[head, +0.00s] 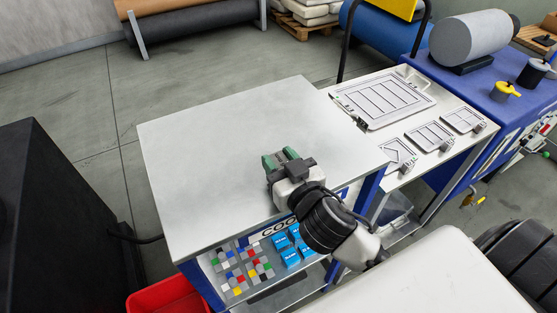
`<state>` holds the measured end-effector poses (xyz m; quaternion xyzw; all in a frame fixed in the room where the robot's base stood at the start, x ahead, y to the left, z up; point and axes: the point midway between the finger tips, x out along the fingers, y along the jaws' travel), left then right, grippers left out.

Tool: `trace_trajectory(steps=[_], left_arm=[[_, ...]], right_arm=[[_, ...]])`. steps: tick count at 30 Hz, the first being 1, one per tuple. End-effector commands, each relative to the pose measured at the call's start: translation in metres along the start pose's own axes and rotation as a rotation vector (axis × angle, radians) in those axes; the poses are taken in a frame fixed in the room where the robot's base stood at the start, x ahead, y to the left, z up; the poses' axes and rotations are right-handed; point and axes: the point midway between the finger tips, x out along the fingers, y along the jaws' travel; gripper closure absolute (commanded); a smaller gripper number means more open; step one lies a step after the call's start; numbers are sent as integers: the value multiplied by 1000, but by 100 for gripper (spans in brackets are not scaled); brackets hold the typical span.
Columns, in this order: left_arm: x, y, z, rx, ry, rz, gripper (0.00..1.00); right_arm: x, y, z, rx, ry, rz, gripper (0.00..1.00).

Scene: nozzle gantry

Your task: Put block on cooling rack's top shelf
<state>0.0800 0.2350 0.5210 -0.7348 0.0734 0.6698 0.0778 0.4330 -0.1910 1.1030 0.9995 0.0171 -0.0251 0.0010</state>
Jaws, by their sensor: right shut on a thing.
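The cooling rack's top shelf (220,150) is a broad, pale, bare surface in the middle of the head view. A partly hidden sign starting with "COO" is on its front side. My right gripper (283,163) is over the front right part of this shelf and is shut on a small green block (291,154). The gripper body hides part of the block. I cannot tell whether the block touches the shelf. My left gripper is not in view.
Below the top shelf are several small coloured pieces (240,272) and blue boxes (291,257). A red bin (168,298) stands at the front left, a dark cabinet (60,220) at left. A side table (440,105) with framed plates adjoins at right. The top shelf is otherwise clear.

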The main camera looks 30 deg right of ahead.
Motion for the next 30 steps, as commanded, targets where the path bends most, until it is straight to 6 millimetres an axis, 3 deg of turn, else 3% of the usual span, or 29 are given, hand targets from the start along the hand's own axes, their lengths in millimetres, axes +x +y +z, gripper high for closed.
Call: trace_trajectory(steps=[1, 4, 16, 17, 21, 30], left_arm=[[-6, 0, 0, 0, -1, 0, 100], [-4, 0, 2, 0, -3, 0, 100], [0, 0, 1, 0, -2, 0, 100], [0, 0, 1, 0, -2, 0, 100], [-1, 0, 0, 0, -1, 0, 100], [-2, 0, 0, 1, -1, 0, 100]], right_arm=[[8, 0, -6, -2, 6, 0, 100], [5, 0, 11, -1, 0, 0, 100], [5, 0, 18, 1, 3, -1, 100], [5, 0, 19, 1, 0, -1, 60], [5, 0, 18, 1, 0, -1, 39], [5, 0, 16, 0, 0, -1, 36]])
